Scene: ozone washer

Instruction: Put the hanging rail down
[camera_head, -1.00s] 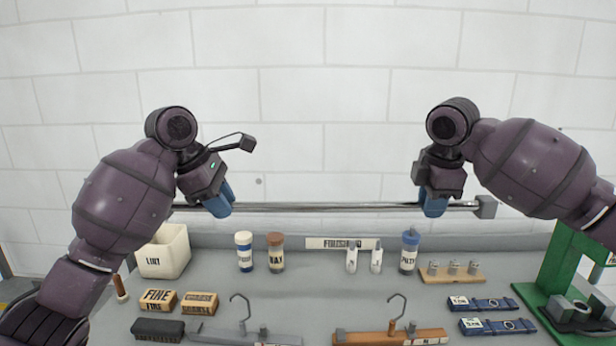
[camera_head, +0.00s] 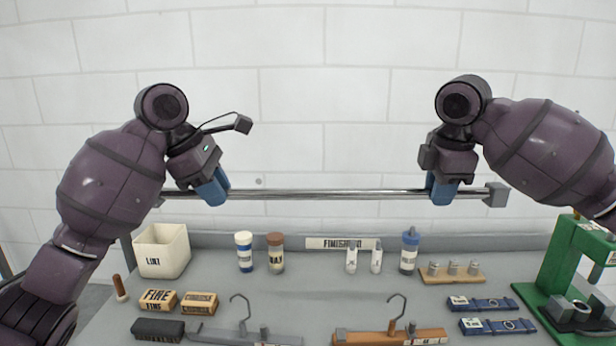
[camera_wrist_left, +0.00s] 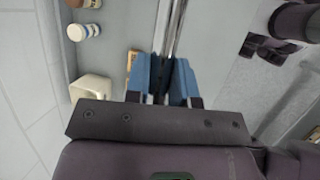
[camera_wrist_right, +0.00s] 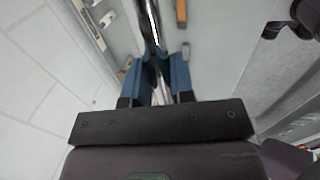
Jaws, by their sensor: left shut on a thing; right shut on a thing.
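The hanging rail (camera_head: 325,194) is a long shiny metal bar with a grey block at its right end. It is held level above the bench, in front of the white wall. My left gripper (camera_head: 214,194) is shut on the rail near its left end. My right gripper (camera_head: 441,192) is shut on it near its right end. In the left wrist view the rail (camera_wrist_left: 177,30) runs between the blue fingers (camera_wrist_left: 175,75). In the right wrist view the rail (camera_wrist_right: 150,25) also passes between the blue fingers (camera_wrist_right: 160,75). The rail's left end is partly hidden by my left gripper.
The air around the rail is clear.

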